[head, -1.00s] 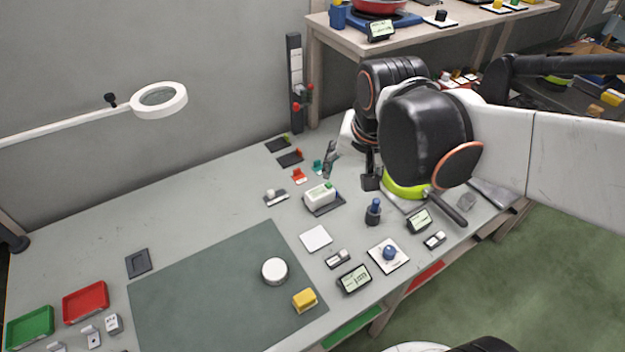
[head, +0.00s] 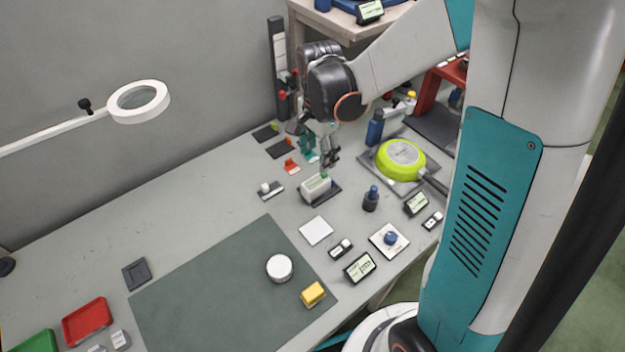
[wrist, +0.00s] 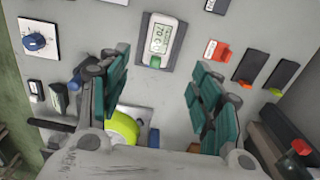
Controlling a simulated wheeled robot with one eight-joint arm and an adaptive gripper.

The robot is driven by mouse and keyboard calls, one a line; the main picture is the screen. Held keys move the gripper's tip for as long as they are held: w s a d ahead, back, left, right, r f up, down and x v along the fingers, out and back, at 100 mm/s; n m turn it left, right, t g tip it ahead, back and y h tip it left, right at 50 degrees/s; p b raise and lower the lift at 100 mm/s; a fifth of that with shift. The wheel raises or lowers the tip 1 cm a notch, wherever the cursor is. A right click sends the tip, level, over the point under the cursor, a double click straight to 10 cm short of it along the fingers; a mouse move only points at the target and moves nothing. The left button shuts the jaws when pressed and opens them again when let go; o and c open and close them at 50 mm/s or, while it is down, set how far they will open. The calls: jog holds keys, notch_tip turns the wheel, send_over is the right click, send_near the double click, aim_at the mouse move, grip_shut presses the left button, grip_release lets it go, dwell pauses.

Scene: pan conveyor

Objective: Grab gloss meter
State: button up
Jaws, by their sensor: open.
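A white boxy device with a display, which looks like the gloss meter (head: 315,187), sits in a dark cradle on the grey bench. I cannot tell the exact height gap.
A lime-green pan (head: 401,157) on a grey plate and a blue bottle (head: 375,128) stand to the right. A dark small bottle (head: 371,199) is near the device. A white square (head: 316,231) lies in front. The green mat (head: 220,290) is mostly clear.

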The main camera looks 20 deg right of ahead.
aim_at(316, 181)
notch_tip(316, 181, down, 6)
jog(key=shift+f+b, duration=0.1)
jog(key=shift+b, duration=0.7)
jog(key=shift+s+a+f+b, duration=0.15)
jog(key=shift+f+b, duration=0.5)
jog(key=shift+f, duration=0.65)
jog(key=shift+s+a+f+b, duration=0.1)
jog(key=shift+f+b, duration=0.55)
jog(key=shift+f, duration=0.65)
jog(key=shift+r, duration=0.1)
jog(key=shift+c, duration=0.5)
grip_shut()
